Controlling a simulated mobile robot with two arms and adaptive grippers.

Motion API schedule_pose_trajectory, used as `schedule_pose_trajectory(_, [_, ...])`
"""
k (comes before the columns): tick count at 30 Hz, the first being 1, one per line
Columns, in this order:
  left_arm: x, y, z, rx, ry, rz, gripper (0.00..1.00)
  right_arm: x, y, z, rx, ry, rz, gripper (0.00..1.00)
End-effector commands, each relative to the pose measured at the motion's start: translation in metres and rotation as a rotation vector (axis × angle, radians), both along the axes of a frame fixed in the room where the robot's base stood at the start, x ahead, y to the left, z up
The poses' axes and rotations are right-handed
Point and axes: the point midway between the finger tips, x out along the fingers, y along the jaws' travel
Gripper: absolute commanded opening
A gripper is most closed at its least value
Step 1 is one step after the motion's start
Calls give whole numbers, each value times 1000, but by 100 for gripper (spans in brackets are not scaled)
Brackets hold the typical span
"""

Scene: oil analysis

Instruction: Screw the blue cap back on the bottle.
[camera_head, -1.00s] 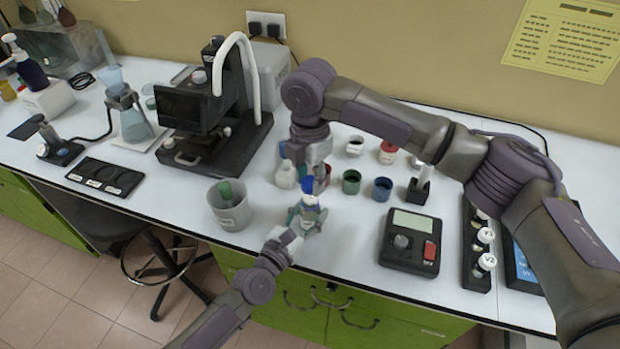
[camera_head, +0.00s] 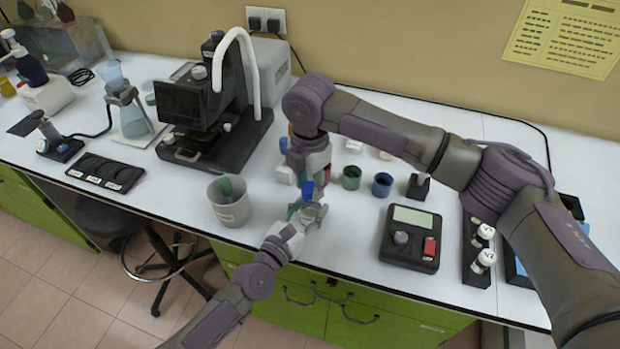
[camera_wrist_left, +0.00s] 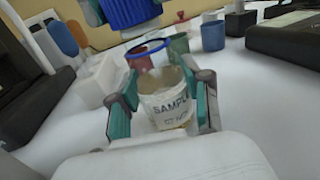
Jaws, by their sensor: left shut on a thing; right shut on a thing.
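The sample bottle (camera_wrist_left: 168,105), with a white "SAMPLE" label and brownish contents, stands upright between the teal fingers of my left gripper (camera_wrist_left: 166,112). In the head view my left gripper (camera_head: 307,213) is shut on it near the counter's front edge. The ribbed blue cap (camera_wrist_left: 132,12) is above and a little left of the bottle in the left wrist view, apart from it in the picture. My right gripper (camera_head: 308,182) is shut on the blue cap (camera_head: 307,189), directly over the left gripper. A blue ring shows at the bottle's mouth; I cannot tell what it belongs to.
A grey bin (camera_head: 230,212) stands left of the grippers. A green cup (camera_head: 351,178) and a blue cup (camera_head: 382,186) stand to the right. A black device with a display (camera_head: 411,240) is farther right. The microscope (camera_head: 215,110) is behind left.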

Motion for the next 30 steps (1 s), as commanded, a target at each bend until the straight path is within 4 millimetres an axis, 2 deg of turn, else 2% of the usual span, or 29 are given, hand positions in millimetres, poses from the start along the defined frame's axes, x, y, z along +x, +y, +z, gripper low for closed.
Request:
schedule_pose_trajectory(15, [0, 0, 0, 0, 0, 0, 0, 0, 0, 0, -1, -1, 0, 25])
schedule_pose_trajectory(30, [0, 0, 0, 0, 0, 0, 0, 0, 0, -10, -1, -1, 1, 25])
